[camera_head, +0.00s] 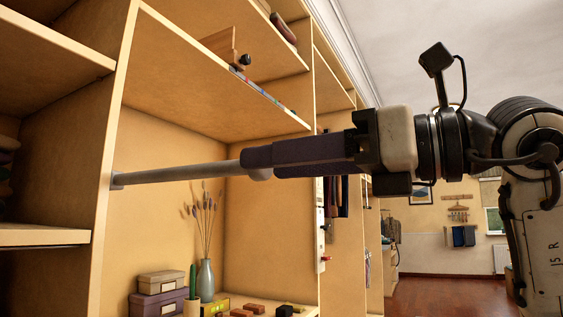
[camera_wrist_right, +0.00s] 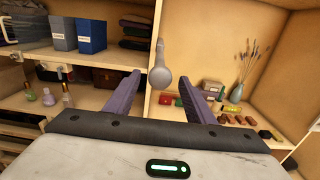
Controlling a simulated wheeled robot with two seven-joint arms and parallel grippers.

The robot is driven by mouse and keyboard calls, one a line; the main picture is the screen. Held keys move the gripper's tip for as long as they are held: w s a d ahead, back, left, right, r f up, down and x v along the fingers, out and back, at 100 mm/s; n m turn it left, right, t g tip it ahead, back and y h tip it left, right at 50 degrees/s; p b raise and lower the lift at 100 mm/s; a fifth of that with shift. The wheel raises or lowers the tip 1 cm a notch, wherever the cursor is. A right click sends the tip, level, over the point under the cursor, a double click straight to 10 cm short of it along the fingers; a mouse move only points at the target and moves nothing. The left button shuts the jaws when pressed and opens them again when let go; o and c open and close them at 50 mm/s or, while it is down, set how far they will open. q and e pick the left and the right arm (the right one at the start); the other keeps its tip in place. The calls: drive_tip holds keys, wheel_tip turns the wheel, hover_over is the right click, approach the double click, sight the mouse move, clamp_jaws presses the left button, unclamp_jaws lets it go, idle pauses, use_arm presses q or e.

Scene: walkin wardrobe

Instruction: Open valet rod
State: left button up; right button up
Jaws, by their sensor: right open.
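The valet rod (camera_head: 185,174) is a grey metal bar. It sticks out from the front edge of an upright wardrobe panel and ends in a round knob. In the right wrist view the rod (camera_wrist_right: 161,76) is seen nearly end-on, its knob between the two fingertips with a gap on each side. My right gripper (camera_head: 250,157) comes in from the right with its dark purple fingers at the knob, partly covering it. In the wrist view the right gripper (camera_wrist_right: 160,82) is open and holds nothing. Contact with the knob cannot be told. My left gripper is not in view.
Wardrobe shelves surround the rod. A vase with dried stems (camera_head: 205,280) and stacked boxes (camera_head: 160,283) stand on a lower shelf. Blue bins (camera_wrist_right: 91,36) and bottles (camera_wrist_right: 48,97) sit on shelves at left in the wrist view. The room behind the arm has open floor (camera_head: 440,295).

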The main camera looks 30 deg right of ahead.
drive_tip(key=v, duration=1)
